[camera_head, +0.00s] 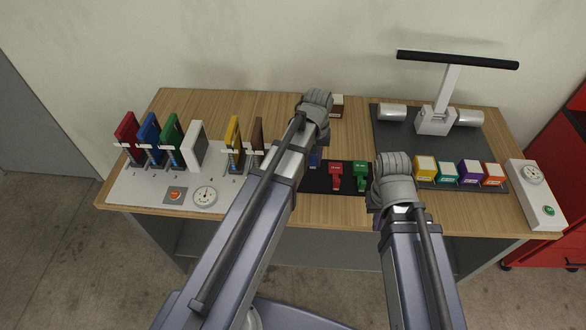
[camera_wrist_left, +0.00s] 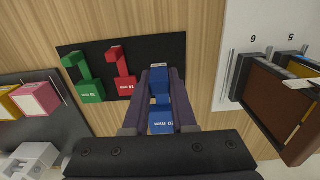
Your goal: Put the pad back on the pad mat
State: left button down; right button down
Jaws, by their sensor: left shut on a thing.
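The blue pad (camera_wrist_left: 161,100), a block with a label, is between the fingers of my left gripper (camera_wrist_left: 161,98) in the left wrist view. The gripper is shut on it. A bit of the blue pad (camera_head: 315,160) shows below my left wrist in the head view. The black pad mat (camera_head: 316,183) bears a red pad (camera_head: 335,176) and a green pad (camera_head: 360,176). The blue pad is over the end of the mat beside the red pad; I cannot tell whether it touches the mat. My right gripper's fingers are hidden behind its wrist.
A white board with a row of coloured panels (camera_head: 171,138) stands at the left. A dark mat (camera_head: 391,140) at the right holds a black-handled tool (camera_head: 436,120) and several small coloured boxes (camera_head: 447,172). A brown box (camera_head: 337,106) stands at the back.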

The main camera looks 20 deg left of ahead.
pick_arm(q)
jog(key=shift+s+a+f, duration=0.1)
jog(key=shift+a+f, duration=0.05)
jog(key=shift+f, duration=0.15)
jog(key=b, duration=0.6)
send_over(310, 186)
notch_tip(310, 186, down, 5)
notch_tip(310, 186, down, 4)
jog(key=b, duration=0.3)
jog(key=shift+f+b, duration=0.3)
jog(key=shift+b, duration=0.25)
jog(key=c, duration=0.6)
grip_release()
jog(key=shift+c, duration=0.2)
jog(key=shift+r, duration=0.1)
notch_tip(310, 186, up, 8)
jog(key=p, duration=0.8)
